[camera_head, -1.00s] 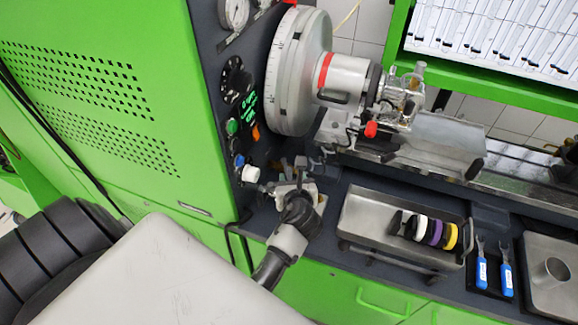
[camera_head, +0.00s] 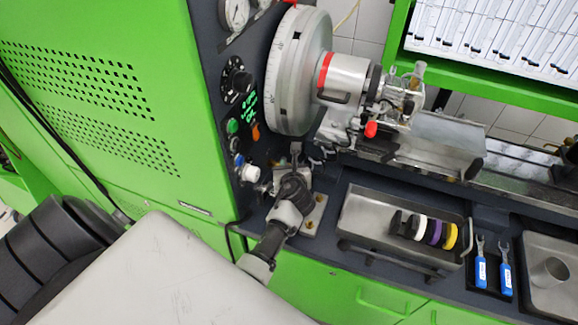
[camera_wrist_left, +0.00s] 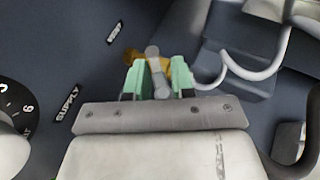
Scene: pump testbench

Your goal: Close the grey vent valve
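The grey vent valve handle (camera_wrist_left: 157,72) is a short rounded lever on a brass body (camera_wrist_left: 130,56), near the VENT label (camera_wrist_left: 115,32) on the dark panel in the left wrist view. My left gripper (camera_wrist_left: 158,80) has its two green fingertips on either side of the grey handle. The gaps are narrow, and I cannot tell whether the fingers press on it. In the head view my left gripper (camera_head: 291,172) is at the lower part of the panel, below the large round disc. The valve is too small to make out there. My right gripper is not in view.
A black numbered dial (camera_wrist_left: 14,112) and a SUPPLY label (camera_wrist_left: 68,103) are left of the fingers. Curved grey tubes (camera_wrist_left: 255,72) are close on the right. A metal tray (camera_head: 370,215) with coloured rings stands right of my arm. The large disc (camera_head: 300,75) is above.

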